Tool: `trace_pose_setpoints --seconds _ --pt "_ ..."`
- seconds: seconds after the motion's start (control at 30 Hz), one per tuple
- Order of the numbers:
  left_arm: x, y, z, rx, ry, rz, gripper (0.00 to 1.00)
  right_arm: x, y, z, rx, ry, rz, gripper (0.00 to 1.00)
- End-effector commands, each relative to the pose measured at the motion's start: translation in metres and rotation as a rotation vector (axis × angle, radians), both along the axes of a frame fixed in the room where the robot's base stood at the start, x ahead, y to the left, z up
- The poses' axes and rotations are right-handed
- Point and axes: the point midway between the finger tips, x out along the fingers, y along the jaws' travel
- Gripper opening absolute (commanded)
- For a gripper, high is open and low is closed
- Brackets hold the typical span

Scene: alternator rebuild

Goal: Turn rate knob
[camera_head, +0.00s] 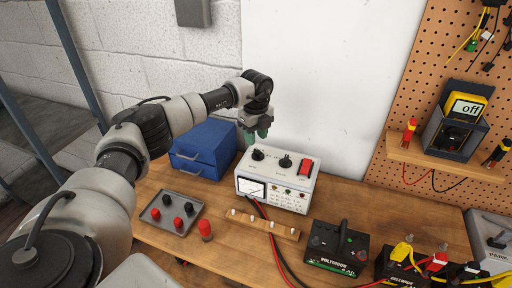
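A white charger box (298,199) stands on the wooden bench. Its sloped top carries a left black knob (257,154), a right black knob (285,161) and a red rocker switch (305,169). The labels are too small to read, so I cannot tell which is the rate knob. A meter (252,188) is on its front. My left arm reaches in from the left. My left gripper (257,136), with greenish fingertips, points down just above and behind the left knob, seemingly apart from it. Its finger gap is too small to judge. My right gripper is not in view.
Blue drawers (204,147) stand behind the arm. A grey tray (158,219) with red and black caps, a red cap (205,230) and a wooden strip (283,228) lie in front. Batteries (338,246) stand at the right. A meter reading "off" (465,107) sits on a shelf.

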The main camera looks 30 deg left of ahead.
Motion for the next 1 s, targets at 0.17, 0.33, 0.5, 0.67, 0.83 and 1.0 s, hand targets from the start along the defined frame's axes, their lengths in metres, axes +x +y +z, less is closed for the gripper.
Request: trace_pose_setpoints --seconds 0.17,0.33,0.5,0.67,0.83,1.0 --pt "0.0 0.001 0.033 0.0 -0.005 0.001 0.38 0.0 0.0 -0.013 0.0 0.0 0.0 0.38" --pt "0.0 0.001 0.054 0.0 -0.003 0.002 0.38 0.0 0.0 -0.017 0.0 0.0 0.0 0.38" --pt "0.0 0.001 0.061 -0.001 -0.002 0.002 0.38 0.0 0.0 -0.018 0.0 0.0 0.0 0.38" --pt "0.0 0.001 0.061 0.0 -0.001 0.002 0.38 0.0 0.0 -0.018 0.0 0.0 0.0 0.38" --pt "0.0 0.001 0.061 0.0 -0.001 0.002 0.38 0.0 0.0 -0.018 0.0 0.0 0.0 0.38" --pt "0.001 -0.003 0.058 -0.007 -0.004 -0.007 0.38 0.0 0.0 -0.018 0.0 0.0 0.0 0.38"
